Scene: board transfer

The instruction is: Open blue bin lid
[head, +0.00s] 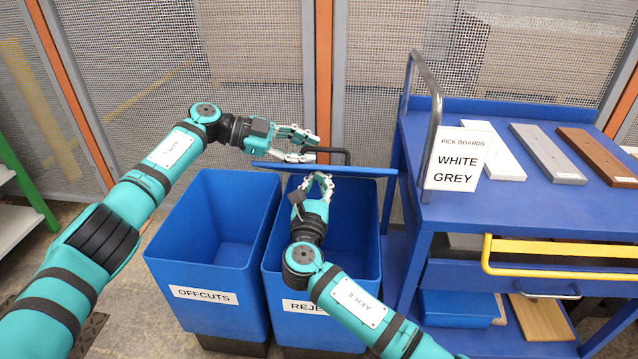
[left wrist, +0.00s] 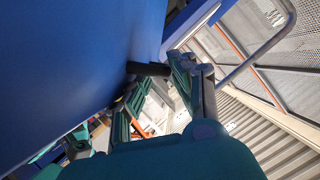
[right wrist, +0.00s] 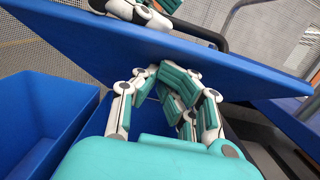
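The blue lid (head: 352,170) is raised above the right-hand bin (head: 350,225) and shows almost edge-on in the head view. Its black handle (head: 337,151) is on the far, upper side. My left gripper (head: 306,148) is at the handle's left end with its fingers apart; the handle also shows near a fingertip in the left wrist view (left wrist: 148,69). I cannot tell whether they touch. My right gripper (head: 320,182) is open and empty, just under the lid's near side. In the right wrist view, its fingers (right wrist: 160,88) overlap the lid's lower edge; contact is unclear.
An open, empty bin labelled OFFCUTS (head: 222,215) stands to the left. On the right is a blue workbench (head: 500,208) with a sign (head: 457,157), several boards and a grey rail (head: 428,90). A mesh fence (head: 250,50) stands behind the bins.

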